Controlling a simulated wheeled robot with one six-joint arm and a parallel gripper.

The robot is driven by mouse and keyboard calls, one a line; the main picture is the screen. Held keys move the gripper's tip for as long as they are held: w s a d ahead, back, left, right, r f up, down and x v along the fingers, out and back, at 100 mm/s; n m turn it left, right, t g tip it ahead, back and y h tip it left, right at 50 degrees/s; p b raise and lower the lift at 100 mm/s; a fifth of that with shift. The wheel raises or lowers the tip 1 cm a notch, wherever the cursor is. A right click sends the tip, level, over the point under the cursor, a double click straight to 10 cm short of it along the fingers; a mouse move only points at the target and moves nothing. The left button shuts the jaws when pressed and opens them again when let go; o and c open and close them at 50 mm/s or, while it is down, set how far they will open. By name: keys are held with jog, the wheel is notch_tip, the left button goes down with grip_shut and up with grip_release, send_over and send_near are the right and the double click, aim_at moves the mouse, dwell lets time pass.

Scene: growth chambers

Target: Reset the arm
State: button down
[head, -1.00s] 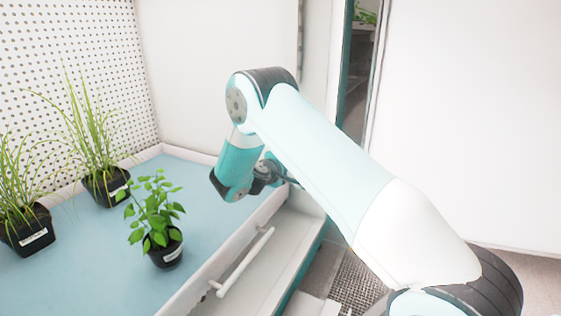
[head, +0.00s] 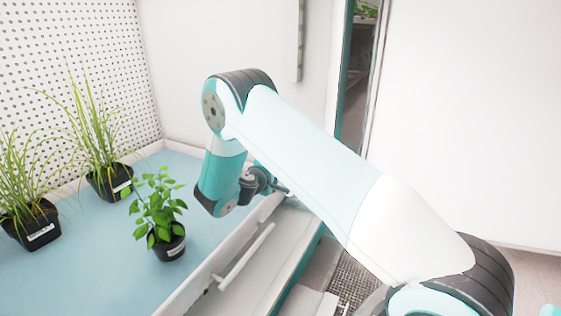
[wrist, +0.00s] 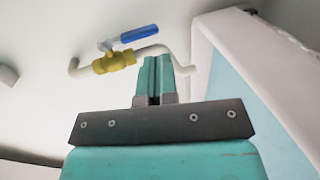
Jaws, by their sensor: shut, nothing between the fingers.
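My gripper (wrist: 158,80) shows in the wrist view with its two teal fingers together and nothing between them. It points toward a pale surface with a pipe and valve. In the head view my arm is bent over the front edge of the plant tray, with its elbow up and its forearm hanging down. The gripper's fingertips are mostly hidden behind the arm there. No object is held.
A leafy potted plant (head: 160,215) stands on the blue tray (head: 100,245) left of my forearm. Two grassy pots (head: 110,182) (head: 35,225) stand farther left. A white handle (head: 245,258) runs along the front. A blue-handled valve (wrist: 139,34) shows in the wrist view.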

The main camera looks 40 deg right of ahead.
jog(key=s+a+p, duration=0.3)
jog(key=a, duration=0.5)
jog(key=s+a+r+m+g+y+p, duration=0.1)
jog(key=s+a+r+g+y+p, duration=0.15)
jog(key=s+a+r+y, duration=0.35)
jog(key=s+a+r+m+g+y+p, duration=0.1)
jog(key=s+a+r+y+p, duration=0.3)
jog(key=r, duration=0.5)
jog(key=s+a+r+n+g+y+p, duration=0.1)
jog(key=s+a+r+y, duration=0.3)
jog(key=s, duration=0.3)
jog(key=s+a+r+n+g+y+p, duration=0.1)
jog(key=s+a+r+n+p, duration=0.1)
jog(key=s+a+r, duration=0.35)
jog(key=s+a+r+n+g+y+p, duration=0.1)
jog(key=s+a+r+y, duration=0.2)
jog(key=s+r, duration=0.45)
notch_tip(320, 180, up, 35)
jog(key=p, duration=3.7)
jog(key=shift+s+r, duration=0.15)
jog(key=shift+s, duration=0.05)
jog(key=shift+d, duration=0.1)
